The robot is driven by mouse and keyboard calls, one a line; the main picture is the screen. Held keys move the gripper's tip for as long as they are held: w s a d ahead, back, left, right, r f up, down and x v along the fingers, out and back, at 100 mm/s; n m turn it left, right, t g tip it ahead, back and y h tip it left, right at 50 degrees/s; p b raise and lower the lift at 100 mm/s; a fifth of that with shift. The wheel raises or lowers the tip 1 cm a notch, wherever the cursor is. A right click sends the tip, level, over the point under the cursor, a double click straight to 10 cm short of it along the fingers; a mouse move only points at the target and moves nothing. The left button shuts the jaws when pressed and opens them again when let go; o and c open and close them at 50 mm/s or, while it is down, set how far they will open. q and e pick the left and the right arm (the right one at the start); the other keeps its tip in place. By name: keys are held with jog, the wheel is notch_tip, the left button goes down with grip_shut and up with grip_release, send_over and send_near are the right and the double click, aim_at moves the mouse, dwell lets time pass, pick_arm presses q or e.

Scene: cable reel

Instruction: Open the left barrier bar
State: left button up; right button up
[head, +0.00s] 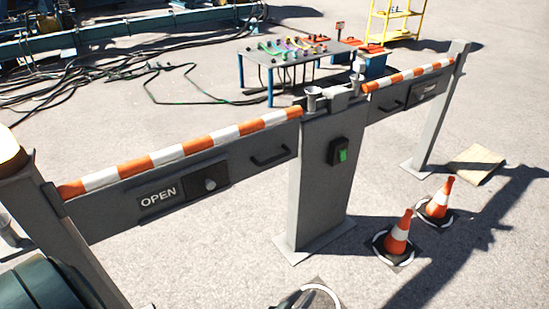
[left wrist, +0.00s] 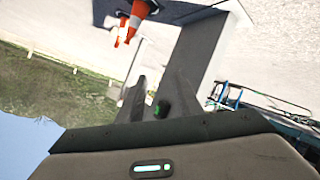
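The left barrier bar (head: 182,150) has an orange and white striped top and spans, closed, from the left post to the grey middle post (head: 318,185). Its dark panel carries an OPEN label (head: 158,197), a round knob (head: 210,185) and a black handle (head: 270,158). A black box with a green face (head: 342,153) is on the middle post. In the left wrist view, which is upside down, my left gripper (left wrist: 158,84) has its fingers apart with nothing held. The green-faced box (left wrist: 163,108) shows between the fingers, beyond them. I cannot make out the right gripper.
The right barrier bar (head: 408,78) spans to the right post (head: 440,110). Two traffic cones (head: 397,238) (head: 437,202) stand right of the middle post. A table with coloured parts (head: 290,50) and loose black cables (head: 75,92) lie beyond.

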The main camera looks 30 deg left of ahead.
pick_arm(q)
jog(key=w+a+r+n+y, duration=0.4)
jog(key=a+r+n, duration=0.1)
jog(key=r, duration=0.3)
jog(key=w+a+r+n+y+p, duration=0.1)
jog(key=w+a+r+n+y, duration=0.4)
jog(key=r+n, duration=0.3)
jog(key=w+a+r+n+y, duration=0.4)
jog(key=a+r+n+y, duration=0.1)
jog(key=r, duration=0.5)
jog(key=shift+w+a+r+n+t+p, duration=0.15)
jog(key=shift+w+a+n+t+p, duration=0.2)
jog(key=shift+a+n, duration=0.5)
pick_arm(e)
jog(key=shift+w+a+r+t, duration=0.35)
jog(key=shift+a+r, duration=0.1)
jog(key=shift+r, duration=0.05)
jog(key=shift+w+a+r+t, duration=0.3)
jog(key=shift+a+r+t, duration=0.1)
jog(key=shift+r, duration=0.1)
pick_arm(q)
jog(key=shift+d, duration=0.15)
jog(key=shift+w+r, duration=0.1)
jog(key=shift+w, duration=0.05)
